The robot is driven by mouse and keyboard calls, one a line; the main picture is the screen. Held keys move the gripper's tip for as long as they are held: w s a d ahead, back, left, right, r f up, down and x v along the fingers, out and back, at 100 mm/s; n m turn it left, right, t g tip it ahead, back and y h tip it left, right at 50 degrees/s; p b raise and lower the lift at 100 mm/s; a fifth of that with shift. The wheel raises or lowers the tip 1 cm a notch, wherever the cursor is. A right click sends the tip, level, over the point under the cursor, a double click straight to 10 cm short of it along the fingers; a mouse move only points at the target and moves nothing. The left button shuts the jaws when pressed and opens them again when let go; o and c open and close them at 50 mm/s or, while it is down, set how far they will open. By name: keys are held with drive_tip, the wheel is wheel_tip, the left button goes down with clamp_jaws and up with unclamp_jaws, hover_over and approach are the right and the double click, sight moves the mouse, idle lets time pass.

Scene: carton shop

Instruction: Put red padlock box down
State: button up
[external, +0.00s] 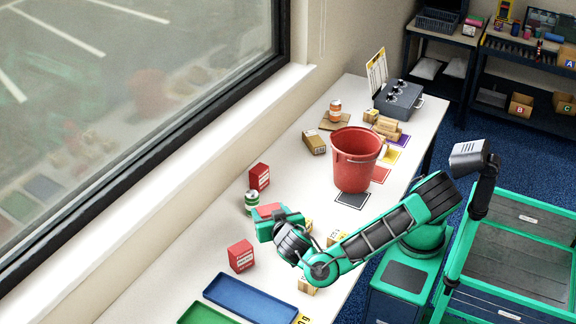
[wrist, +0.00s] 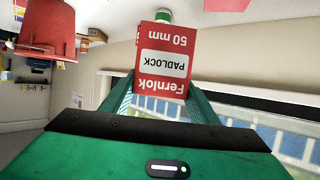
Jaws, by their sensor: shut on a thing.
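A red padlock box (external: 268,210) is in my gripper (external: 264,224), above the white table on its window side. In the wrist view the red padlock box (wrist: 164,62) shows its white label, with the print upside down, between the two green fingers of my gripper (wrist: 160,92). The gripper is shut on it. In the external view the gripper hides much of the box, and I cannot tell how far above the table it is.
Two similar red boxes stand nearby, one farther back (external: 260,177) and one nearer (external: 240,257). A green-and-white can (external: 251,202) is close to the held box. A red bucket (external: 354,165), a blue tray (external: 250,299) and a green tray (external: 203,314) are also on the table.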

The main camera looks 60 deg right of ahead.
drive_tip(key=shift+s+d+r+g, duration=0.1)
drive_tip(key=shift+s+d+g, duration=0.3)
drive_tip(key=shift+d, duration=0.35)
drive_tip(key=shift+h, duration=0.3)
drive_tip(key=f, duration=0.5)
drive_tip(key=shift+w+d+f, duration=0.15)
drive_tip(key=shift+w, duration=0.05)
drive_tip(key=shift+w+d+f, duration=1.2)
drive_tip(key=shift+w+f, duration=0.2)
drive_tip(key=shift+f, duration=0.4)
drive_tip(key=shift+w+d+f, duration=1.2)
drive_tip(key=shift+w+f, duration=0.2)
drive_tip(key=shift+f, duration=0.4)
drive_tip(key=shift+w+d+f, duration=1.2)
drive_tip(key=shift+w+f, duration=0.2)
drive_tip(key=shift+f, duration=0.4)
drive_tip(key=o, duration=1.2)
drive_tip(key=shift+f, duration=0.1)
drive_tip(key=shift+c, duration=0.2)
drive_tip(key=v, duration=1.2)
